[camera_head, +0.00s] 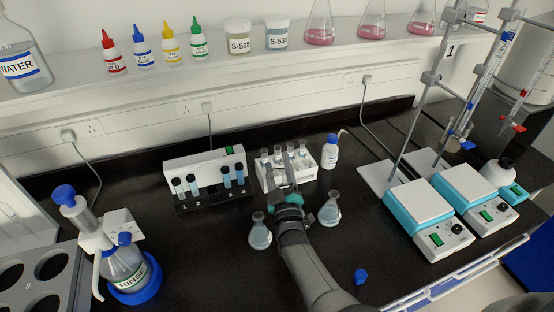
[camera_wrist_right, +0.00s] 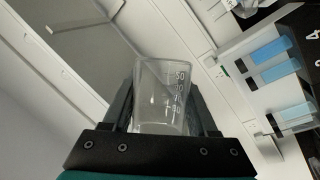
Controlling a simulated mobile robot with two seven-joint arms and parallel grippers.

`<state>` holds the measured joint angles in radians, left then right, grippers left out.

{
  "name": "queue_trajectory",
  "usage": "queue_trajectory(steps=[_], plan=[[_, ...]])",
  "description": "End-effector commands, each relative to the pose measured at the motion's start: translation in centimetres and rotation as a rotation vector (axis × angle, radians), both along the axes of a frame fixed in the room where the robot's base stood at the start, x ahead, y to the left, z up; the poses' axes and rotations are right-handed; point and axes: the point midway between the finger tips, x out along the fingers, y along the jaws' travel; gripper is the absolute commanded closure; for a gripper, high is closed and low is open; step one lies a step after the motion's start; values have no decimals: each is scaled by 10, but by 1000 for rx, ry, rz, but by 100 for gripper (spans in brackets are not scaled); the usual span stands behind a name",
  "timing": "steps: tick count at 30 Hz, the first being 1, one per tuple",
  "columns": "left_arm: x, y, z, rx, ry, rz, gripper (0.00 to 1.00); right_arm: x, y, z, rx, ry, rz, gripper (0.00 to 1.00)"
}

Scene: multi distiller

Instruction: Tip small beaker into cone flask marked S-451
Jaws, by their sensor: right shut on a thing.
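My right gripper (camera_head: 286,180) reaches forward over the middle of the bench. In the right wrist view it is shut on a small clear glass beaker (camera_wrist_right: 163,92) with a printed scale. Whether the beaker holds liquid is hard to tell. In the head view the beaker is hard to make out against the rack behind. Two cone flasks with pale liquid stand on the bench: one (camera_head: 260,236) left of my right forearm, one (camera_head: 330,211) right of it. I cannot read S-451 on either. My left gripper is not in view.
A white rack (camera_head: 308,173) of small vessels stands just behind the gripper. A cuvette holder (camera_head: 205,176) is left, a small wash bottle (camera_head: 330,151) right. Stirrer plates (camera_head: 420,205) stand further right, a rinse bottle (camera_head: 128,268) front left. A blue cap (camera_head: 360,276) lies in front.

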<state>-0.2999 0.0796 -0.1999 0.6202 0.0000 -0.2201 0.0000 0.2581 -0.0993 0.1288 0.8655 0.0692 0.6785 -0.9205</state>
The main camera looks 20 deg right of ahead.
Motion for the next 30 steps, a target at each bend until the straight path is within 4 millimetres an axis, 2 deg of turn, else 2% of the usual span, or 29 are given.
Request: queue_trajectory(steps=[6, 15, 25, 30], plan=[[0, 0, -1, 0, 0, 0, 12, 0, 0, -1, 3, 2, 0, 96], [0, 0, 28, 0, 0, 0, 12, 1, -1, -13, 222, 129, 0, 96], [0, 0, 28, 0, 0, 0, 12, 0, -1, -20, 261, 153, 0, 96], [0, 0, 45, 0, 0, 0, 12, 0, 1, -23, 365, 214, 0, 96]])
